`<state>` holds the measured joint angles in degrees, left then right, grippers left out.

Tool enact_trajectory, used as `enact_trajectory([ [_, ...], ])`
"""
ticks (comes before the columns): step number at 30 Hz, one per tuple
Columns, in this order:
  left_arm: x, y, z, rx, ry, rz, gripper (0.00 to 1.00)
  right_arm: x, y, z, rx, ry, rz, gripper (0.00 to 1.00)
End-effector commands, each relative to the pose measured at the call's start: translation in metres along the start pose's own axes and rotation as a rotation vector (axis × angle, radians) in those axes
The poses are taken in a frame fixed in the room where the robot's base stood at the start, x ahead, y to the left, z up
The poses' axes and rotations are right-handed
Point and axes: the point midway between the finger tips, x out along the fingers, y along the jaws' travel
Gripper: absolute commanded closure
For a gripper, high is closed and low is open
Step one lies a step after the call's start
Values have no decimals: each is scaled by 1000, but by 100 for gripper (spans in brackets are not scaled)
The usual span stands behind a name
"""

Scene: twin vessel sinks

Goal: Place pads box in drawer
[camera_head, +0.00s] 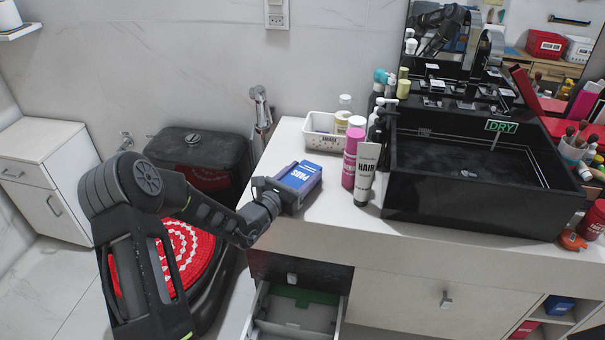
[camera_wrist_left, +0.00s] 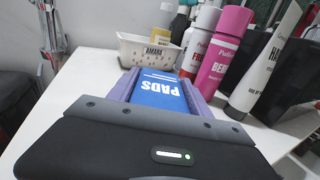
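The pads box (camera_head: 301,177) is blue with white lettering and is at the left end of the white counter. My left gripper (camera_head: 288,183) has a finger on each side of it. In the left wrist view, the pads box (camera_wrist_left: 160,92) fills the space between the fingers (camera_wrist_left: 163,95), with no clear gap on either side. I cannot tell whether its underside touches the counter. An open drawer (camera_head: 295,325) with a pale interior shows below the counter's left end, partly cut off by the frame. My right gripper is not in view.
A pink bottle (camera_head: 349,158), a white HAIR tube (camera_head: 366,172) and a white basket (camera_head: 322,127) stand close to the box. A black sink (camera_head: 480,190) fills the counter's right. A dark toilet (camera_head: 205,150) with a red mat (camera_head: 185,250) is left of the counter.

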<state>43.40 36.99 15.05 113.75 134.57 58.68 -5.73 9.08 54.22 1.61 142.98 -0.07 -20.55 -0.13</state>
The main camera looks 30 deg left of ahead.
Motion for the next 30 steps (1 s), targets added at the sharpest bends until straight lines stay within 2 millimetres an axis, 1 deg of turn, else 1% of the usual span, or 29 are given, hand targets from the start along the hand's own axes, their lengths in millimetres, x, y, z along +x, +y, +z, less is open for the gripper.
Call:
enact_trajectory([
  [1,0,0,0,0,0,0,38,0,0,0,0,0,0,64],
  [7,0,0,0,0,0,0,22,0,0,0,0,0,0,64],
  [14,0,0,1,0,0,0,22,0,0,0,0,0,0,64],
  [17,0,0,5,0,0,0,22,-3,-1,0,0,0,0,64],
  [20,-8,0,2,0,3,0,22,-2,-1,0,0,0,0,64],
  [23,-22,0,3,1,1,0,22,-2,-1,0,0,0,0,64],
  [30,-71,1,2,0,2,3,22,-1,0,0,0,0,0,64],
])
